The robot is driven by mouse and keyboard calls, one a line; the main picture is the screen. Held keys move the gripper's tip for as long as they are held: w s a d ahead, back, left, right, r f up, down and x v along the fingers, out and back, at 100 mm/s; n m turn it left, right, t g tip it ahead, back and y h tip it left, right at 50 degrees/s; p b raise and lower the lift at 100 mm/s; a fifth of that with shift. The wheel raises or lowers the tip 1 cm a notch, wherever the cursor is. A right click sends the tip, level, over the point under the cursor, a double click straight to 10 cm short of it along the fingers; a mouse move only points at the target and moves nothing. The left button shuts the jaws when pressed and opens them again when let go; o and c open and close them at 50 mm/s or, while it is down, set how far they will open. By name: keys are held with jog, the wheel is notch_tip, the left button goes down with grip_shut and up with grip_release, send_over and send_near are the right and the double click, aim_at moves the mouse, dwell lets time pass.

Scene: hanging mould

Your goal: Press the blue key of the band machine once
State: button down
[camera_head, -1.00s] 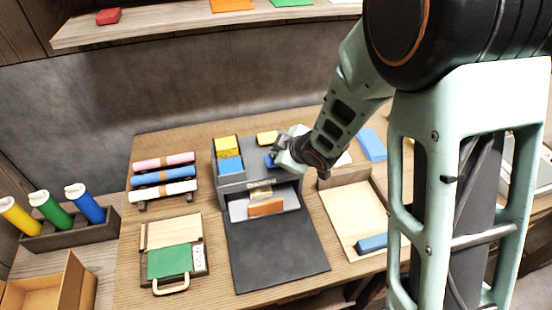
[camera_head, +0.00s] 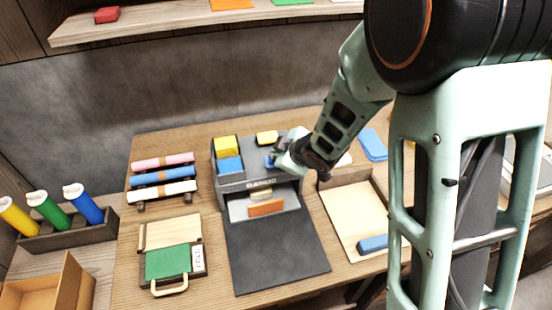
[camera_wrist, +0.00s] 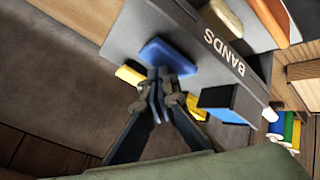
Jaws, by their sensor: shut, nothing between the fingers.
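The band machine (camera_head: 232,186) is a grey box marked BANDS in the middle of the table; its lettered face also shows in the wrist view (camera_wrist: 190,38). Its blue key (camera_head: 268,162) is on the top, to the right of the blue block. In the wrist view the blue key (camera_wrist: 170,55) lies right at my fingertips. My gripper (camera_head: 277,154) is shut and empty, its tips (camera_wrist: 158,76) close over the near edge of the key. I cannot tell whether they touch it. In the head view my wrist partly hides that part of the machine.
A yellow block (camera_head: 227,145) and a blue block (camera_head: 230,165) sit in the machine's left side. A yellow piece (camera_head: 267,137) lies behind. A wooden tray (camera_head: 352,205) stands right, a rack of rolls (camera_head: 163,177) left. A dark mat (camera_head: 275,255) lies in front.

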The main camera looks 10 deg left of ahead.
jog(key=shift+f+b, duration=0.3)
jog(key=shift+f, duration=0.1)
jog(key=shift+r, duration=0.1)
dwell(0.4)
jog(key=shift+r+p, duration=1.05)
jog(key=shift+r, duration=0.15)
notch_tip(320, 180, up, 5)
jog(key=p, duration=0.4)
jog(key=shift+r, duration=0.1)
dwell(0.3)
